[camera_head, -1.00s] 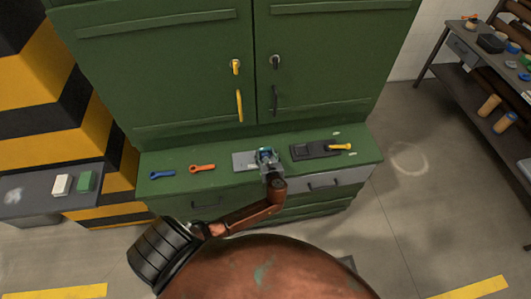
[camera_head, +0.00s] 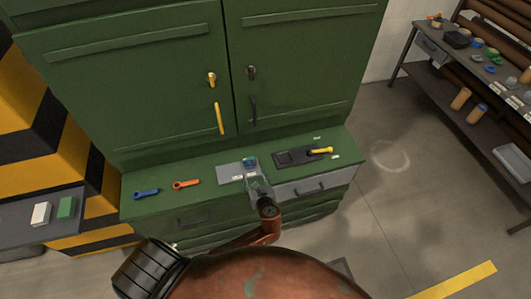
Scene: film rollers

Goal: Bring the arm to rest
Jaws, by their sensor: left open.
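My left gripper (camera_head: 257,186) is in front of the green cabinet's counter (camera_head: 222,178), at its front edge, with its jaws open. Its brown arm (camera_head: 262,233) comes up from below. A small teal and blue item (camera_head: 250,163) sits on a grey plate (camera_head: 231,172) just beyond the gripper, apart from the fingers as far as I can see. My right gripper does not show.
A blue wrench (camera_head: 146,194) and an orange wrench (camera_head: 185,184) lie left on the counter. A dark tray (camera_head: 290,159) with a yellow-handled tool (camera_head: 320,150) lies right. A grey side table (camera_head: 30,226) holds white and green blocks. A shelf (camera_head: 440,62) stands right.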

